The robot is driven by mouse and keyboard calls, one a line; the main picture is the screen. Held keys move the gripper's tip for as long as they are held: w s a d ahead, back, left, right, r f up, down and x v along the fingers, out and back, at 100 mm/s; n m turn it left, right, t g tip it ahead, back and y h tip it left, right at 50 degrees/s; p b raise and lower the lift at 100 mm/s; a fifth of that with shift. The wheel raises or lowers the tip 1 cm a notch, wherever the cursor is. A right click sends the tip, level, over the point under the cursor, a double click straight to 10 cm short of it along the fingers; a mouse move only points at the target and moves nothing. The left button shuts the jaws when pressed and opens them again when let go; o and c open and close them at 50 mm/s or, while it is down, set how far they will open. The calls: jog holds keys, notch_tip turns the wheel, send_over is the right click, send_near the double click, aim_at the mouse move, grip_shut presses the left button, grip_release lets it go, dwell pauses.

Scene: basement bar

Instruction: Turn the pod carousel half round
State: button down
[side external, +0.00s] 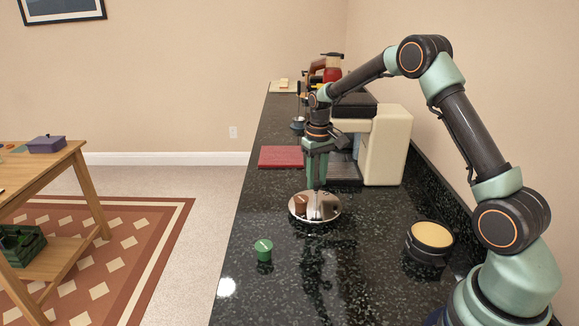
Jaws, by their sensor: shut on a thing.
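The pod carousel (328,209) is a shiny round metal disc on the dark speckled counter. A small brown pod (301,203) shows at its left side. My gripper (316,185) points straight down over the carousel, with its fingertips at the disc's far-middle part. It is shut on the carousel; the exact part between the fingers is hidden. A green pod (263,250) with a pale mark on top stands on the counter, in front and to the left of the carousel, apart from it.
A cream coffee machine (388,145) stands behind the carousel to the right. A red mat (281,157) lies behind it to the left. A dark round tub with a tan top (431,236) stands at the right. The counter's front is mostly clear.

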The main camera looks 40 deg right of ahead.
jog(key=shift+r+n, duration=0.1)
jog(key=shift+n, duration=5.4)
jog(key=shift+w+n, duration=0.1)
jog(key=shift+n, duration=9.3)
